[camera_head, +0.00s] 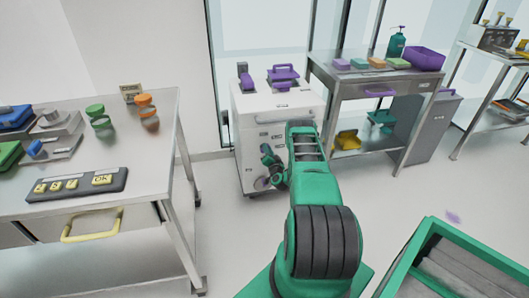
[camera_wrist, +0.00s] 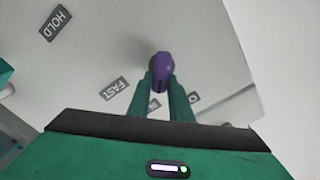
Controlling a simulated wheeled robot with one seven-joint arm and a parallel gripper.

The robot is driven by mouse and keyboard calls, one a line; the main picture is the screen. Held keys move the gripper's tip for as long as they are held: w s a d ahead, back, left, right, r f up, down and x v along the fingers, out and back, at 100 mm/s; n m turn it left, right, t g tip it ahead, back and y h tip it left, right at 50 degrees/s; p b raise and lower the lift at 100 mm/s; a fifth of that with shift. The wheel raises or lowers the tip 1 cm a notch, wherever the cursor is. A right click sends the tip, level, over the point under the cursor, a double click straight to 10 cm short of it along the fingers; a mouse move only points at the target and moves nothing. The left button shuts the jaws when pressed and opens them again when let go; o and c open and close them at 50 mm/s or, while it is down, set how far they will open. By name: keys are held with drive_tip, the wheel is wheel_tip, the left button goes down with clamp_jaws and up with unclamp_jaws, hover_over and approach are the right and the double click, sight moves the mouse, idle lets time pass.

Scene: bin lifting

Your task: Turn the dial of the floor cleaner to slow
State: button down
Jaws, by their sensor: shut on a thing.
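The floor cleaner (camera_head: 260,120) is a white box-shaped unit on casters, with a purple dial (camera_head: 262,183) low on its front. In the wrist view the purple dial knob (camera_wrist: 161,67) sits between the two green fingertips of my gripper (camera_wrist: 160,82), which is shut on it. Dark labels lie on the pale panel (camera_wrist: 200,40) around it: HOLD (camera_wrist: 56,22) at upper left and FAST (camera_wrist: 114,89) left of the fingers. Another label (camera_wrist: 193,98) right of the fingers is partly hidden, so its word is unreadable. I cannot tell which label the dial points to.
A metal table (camera_head: 120,150) with a keypad and coloured parts stands at the left. A steel bench (camera_head: 345,78) with sponges and a purple tub stands right behind the cleaner. A green-rimmed bin (camera_head: 425,235) is at the lower right. Open floor lies between.

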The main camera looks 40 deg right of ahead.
drive_tip(key=shift+w+m, duration=0.1)
drive_tip(key=shift+m, duration=0.4)
drive_tip(key=c, duration=1.6)
unclamp_jaws()
drive_tip(key=shift+f, duration=0.1)
